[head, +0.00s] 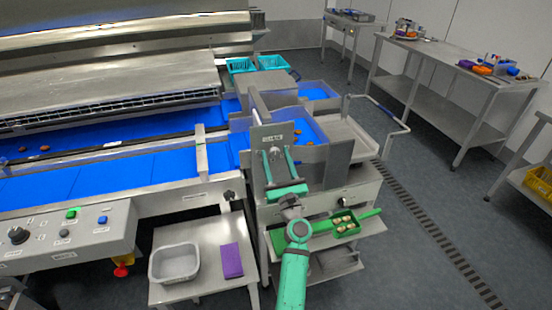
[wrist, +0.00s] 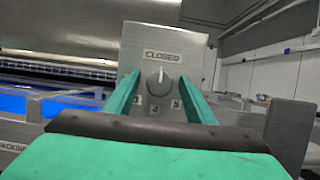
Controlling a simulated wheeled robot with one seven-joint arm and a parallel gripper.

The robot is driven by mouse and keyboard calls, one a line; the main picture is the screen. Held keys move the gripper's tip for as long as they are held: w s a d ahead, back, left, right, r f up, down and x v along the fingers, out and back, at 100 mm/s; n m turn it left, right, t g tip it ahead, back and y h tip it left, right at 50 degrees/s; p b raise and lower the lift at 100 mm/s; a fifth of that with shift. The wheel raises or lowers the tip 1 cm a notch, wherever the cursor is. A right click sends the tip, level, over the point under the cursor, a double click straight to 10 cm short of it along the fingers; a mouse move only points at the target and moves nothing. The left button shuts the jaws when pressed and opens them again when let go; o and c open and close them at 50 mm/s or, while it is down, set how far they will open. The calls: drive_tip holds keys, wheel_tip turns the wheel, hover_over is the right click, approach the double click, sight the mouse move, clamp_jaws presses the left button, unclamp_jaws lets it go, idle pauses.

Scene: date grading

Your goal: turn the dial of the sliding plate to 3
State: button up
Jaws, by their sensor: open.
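The sliding plate (wrist: 190,52) is an upright grey metal plate with a label reading CLOSED, and it fills the middle of the wrist view. Its dial (wrist: 160,83) is a round grey knob with a white pointer standing about straight up, toward the label. In the head view the plate (head: 258,137) stands at the conveyor's end with my gripper (head: 278,151) in front; the dial is too small to make out.
Blue-lined bins (head: 318,91) lie behind the plate. A green tray with dates (head: 345,223) sits to the right of my arm. A small table (head: 204,290) with a grey tub (head: 174,263) and purple cloth (head: 231,260) stands left.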

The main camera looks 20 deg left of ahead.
drive_tip(key=shift+c, duration=0.3)
drive_tip(key=c, duration=1)
